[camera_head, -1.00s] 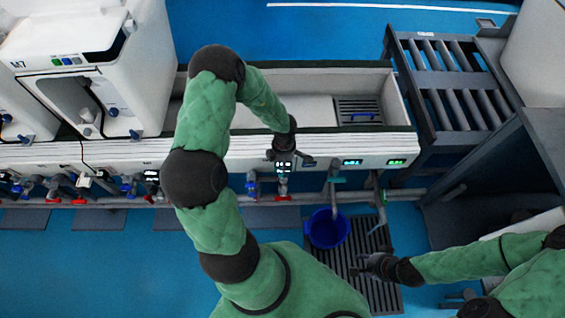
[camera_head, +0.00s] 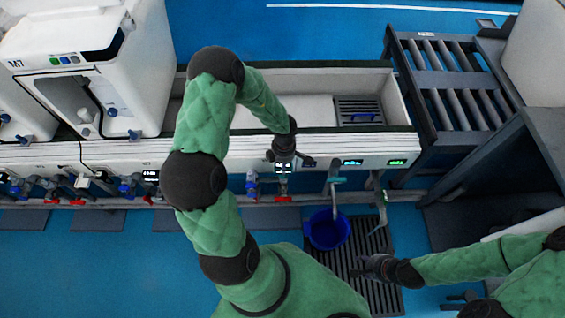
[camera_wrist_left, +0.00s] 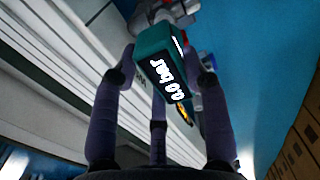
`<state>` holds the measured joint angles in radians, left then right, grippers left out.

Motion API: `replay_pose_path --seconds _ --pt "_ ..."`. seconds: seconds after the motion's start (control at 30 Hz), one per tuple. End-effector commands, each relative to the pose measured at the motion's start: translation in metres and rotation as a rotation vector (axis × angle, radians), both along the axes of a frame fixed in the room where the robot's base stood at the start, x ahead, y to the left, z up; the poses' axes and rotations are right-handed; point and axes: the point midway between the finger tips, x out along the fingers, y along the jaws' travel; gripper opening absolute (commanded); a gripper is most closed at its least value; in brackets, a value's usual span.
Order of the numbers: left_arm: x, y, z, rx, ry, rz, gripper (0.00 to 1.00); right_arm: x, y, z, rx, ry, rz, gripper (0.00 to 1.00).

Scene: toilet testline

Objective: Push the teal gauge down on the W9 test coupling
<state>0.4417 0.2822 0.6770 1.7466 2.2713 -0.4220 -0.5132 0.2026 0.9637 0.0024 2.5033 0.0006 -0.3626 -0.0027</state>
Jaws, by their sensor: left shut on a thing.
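The teal gauge (camera_wrist_left: 159,62) has a display reading 0.0 bar in the left wrist view. My left gripper (camera_wrist_left: 160,78) is shut on it, with dark fingers on both sides. A grey and red fitting (camera_wrist_left: 180,14), seemingly the W9 test coupling, lies just beyond the gauge, partly hidden by it. In the head view my left gripper (camera_head: 284,160) is at the front of the white bench, with the lit gauge display (camera_head: 283,169) just below it. My right gripper (camera_head: 368,267) is low over the floor grate, away from the gauge; its finger opening is unclear.
A blue bucket (camera_head: 328,230) stands on the dark floor grate (camera_head: 375,292). Pipes with blue and red valves run along the bench front (camera_head: 225,160). A white M7 machine (camera_head: 85,55) is at the left. A dark roller rack (camera_head: 455,85) stands at the right.

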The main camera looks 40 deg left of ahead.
Motion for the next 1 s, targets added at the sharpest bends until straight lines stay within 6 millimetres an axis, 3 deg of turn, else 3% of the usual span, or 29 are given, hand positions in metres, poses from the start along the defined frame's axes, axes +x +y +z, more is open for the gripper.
replay_pose_path --seconds 0.5,1.0 --pt "0.000 -0.001 0.001 0.000 0.000 0.000 0.09 0.000 0.000 0.013 0.000 0.000 0.000 0.40" --pt "0.001 -0.001 0.000 0.000 0.000 0.000 0.09 0.000 0.000 0.013 0.000 0.000 0.000 0.40"
